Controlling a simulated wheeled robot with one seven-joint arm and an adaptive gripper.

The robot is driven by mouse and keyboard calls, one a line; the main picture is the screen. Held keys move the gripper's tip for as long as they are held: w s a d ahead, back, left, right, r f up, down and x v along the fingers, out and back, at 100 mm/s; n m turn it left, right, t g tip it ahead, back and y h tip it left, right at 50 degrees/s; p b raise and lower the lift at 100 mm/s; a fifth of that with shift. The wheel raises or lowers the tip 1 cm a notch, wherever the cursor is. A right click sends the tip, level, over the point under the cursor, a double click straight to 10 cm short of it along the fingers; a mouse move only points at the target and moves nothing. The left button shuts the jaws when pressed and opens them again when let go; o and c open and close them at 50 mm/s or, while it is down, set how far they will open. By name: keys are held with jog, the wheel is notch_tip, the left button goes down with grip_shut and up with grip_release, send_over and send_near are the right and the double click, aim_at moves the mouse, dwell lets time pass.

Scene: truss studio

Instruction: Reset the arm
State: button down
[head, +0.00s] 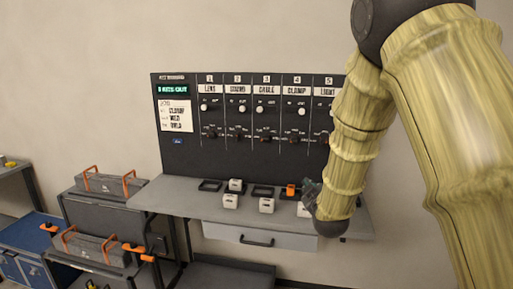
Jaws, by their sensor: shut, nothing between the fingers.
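My arm comes in from the upper right of the head view, bent down, with its end over the right part of the workbench. My gripper (310,192) is a small dark shape at the arm's tip, partly hidden by the arm. It is shut and empty, just right of an orange-topped block (291,190) on the bench. I cannot tell whether it touches anything.
A dark panel (240,155) with labelled columns and knobs stands behind the workbench (190,200). White blocks (266,206) and dark trays (210,185) are on the bench, above a drawer (261,239). Grey toolboxes (108,184) with orange handles are at left. My arm covers the panel's right edge.

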jog(key=s+d+f+m+g, duration=0.1)
jog(key=s+f+g, duration=0.2)
jog(key=s+f, duration=0.6)
jog(key=s+d+f+m+g, duration=0.2)
jog(key=s+f, duration=0.3)
jog(key=f, duration=0.8)
jog(key=s+d+f+m+g, duration=0.1)
jog(key=s+f+g, duration=0.2)
jog(key=s+f, duration=0.6)
jog(key=s+f+m+g, duration=0.1)
jog(key=s+f+g, duration=0.1)
jog(key=s+f, duration=0.4)
jog(key=s+f+m+g, duration=0.2)
jog(key=s+f, duration=0.3)
jog(key=s, duration=1.1)
jog(key=s+f+m+g, duration=0.2)
jog(key=s+f+g, duration=0.2)
jog(key=s, duration=0.7)
notch_tip(320, 180, down, 3)
jog(key=shift+d+r, duration=0.15)
jog(key=shift+d, duration=0.3)
